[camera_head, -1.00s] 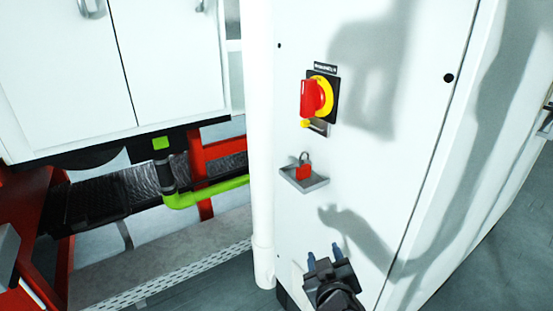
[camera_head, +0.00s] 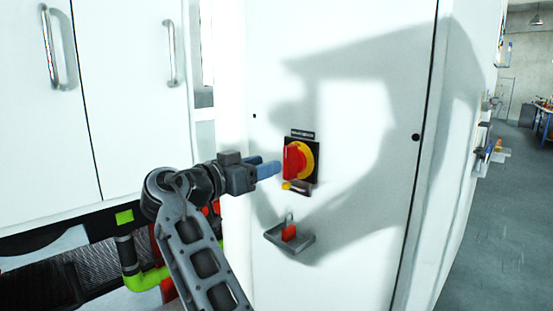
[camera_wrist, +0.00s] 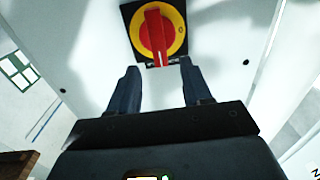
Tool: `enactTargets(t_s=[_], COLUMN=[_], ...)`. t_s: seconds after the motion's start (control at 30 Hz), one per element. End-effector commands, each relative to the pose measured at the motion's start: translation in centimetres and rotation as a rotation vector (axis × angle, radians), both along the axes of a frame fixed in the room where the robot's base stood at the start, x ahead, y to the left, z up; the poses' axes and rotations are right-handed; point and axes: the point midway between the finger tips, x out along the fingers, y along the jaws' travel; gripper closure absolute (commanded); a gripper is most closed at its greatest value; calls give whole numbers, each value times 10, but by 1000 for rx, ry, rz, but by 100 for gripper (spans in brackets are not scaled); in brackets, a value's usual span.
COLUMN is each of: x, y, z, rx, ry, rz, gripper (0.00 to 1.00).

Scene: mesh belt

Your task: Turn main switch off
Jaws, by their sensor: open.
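The main switch (camera_head: 293,161) is a red rotary handle on a yellow disc (camera_head: 310,160) with a black square plate, on the white cabinet front. Its handle stands upright in the head view. My gripper (camera_head: 272,170) is just left of the handle, its blue fingertips pointing at it. In the wrist view the red handle (camera_wrist: 153,33) is ahead, beyond the two open fingers (camera_wrist: 158,75), roughly centred between them. Nothing is between the fingers. Whether a fingertip touches the handle is unclear.
Below the switch, a small grey tray (camera_head: 303,244) holds a red padlock (camera_head: 289,232). White cabinet doors (camera_head: 130,90) with handles and a green pipe (camera_head: 150,279) are at left. Open floor (camera_head: 485,215) lies at right.

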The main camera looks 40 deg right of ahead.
Motion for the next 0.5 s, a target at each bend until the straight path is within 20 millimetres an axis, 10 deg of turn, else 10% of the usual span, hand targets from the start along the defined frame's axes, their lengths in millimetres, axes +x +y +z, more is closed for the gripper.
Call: enactTargets(t_s=[0.5], x=[1], y=[-57], z=[9], rx=[1], ry=[-16], rz=[-22], gripper=[51])
